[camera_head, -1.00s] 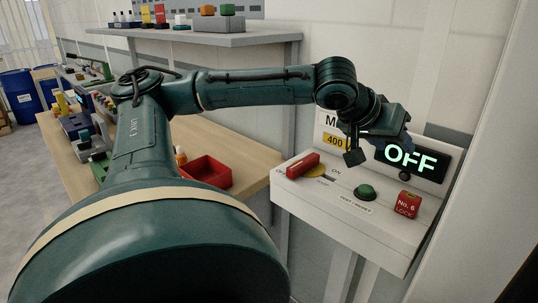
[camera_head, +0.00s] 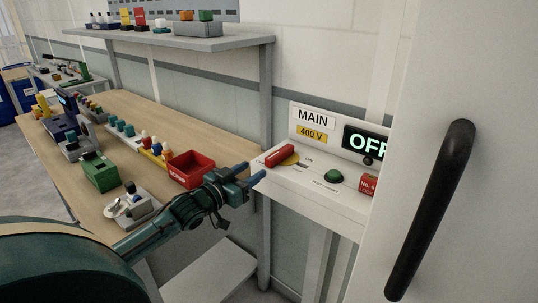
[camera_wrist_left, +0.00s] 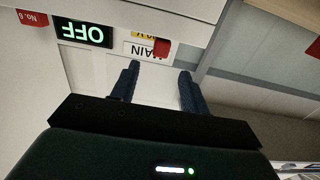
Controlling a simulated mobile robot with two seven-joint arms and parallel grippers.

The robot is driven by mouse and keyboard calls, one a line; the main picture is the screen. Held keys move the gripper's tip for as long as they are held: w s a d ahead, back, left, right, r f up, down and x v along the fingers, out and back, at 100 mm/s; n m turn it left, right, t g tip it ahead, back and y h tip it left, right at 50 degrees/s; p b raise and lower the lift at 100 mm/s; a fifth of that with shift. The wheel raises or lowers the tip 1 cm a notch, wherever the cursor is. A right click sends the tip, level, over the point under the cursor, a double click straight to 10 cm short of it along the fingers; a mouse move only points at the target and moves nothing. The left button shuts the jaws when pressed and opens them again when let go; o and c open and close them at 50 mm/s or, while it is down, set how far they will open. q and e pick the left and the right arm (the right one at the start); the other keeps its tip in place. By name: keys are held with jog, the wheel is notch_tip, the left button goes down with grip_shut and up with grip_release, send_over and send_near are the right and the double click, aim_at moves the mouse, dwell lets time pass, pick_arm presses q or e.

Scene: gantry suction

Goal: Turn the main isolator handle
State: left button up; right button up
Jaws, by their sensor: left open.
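The main isolator handle (camera_head: 279,155) is a red bar on a yellow disc, on the sloping top of the white panel box (camera_head: 345,205). It lies slantwise beside the ON marking. The display (camera_head: 365,144) above reads OFF, cut off by a door. My left gripper (camera_head: 250,174) is open and empty, just left of and below the handle, apart from it in the picture. In the left wrist view, upside down, a red piece (camera_wrist_left: 161,47), likely the handle, shows beyond and between the open fingers (camera_wrist_left: 158,85). My right gripper is out of view.
A green button (camera_head: 333,178) and a red No. 6 lock (camera_head: 367,184) sit right of the handle. A pale door with a black grip (camera_head: 432,210) stands close at right. A wooden bench with a red bin (camera_head: 190,169) lies at left, below a shelf (camera_head: 190,38).

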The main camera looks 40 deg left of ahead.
aim_at(276, 153)
pick_arm(q)
jog(key=w, duration=0.7)
jog(key=w+d, duration=0.1)
jog(key=w, duration=0.3)
jog(key=shift+w+p, duration=0.15)
jog(key=shift+p, duration=0.25)
jog(key=shift+a, duration=0.1)
jog(key=shift+c, duration=0.3)
grip_shut()
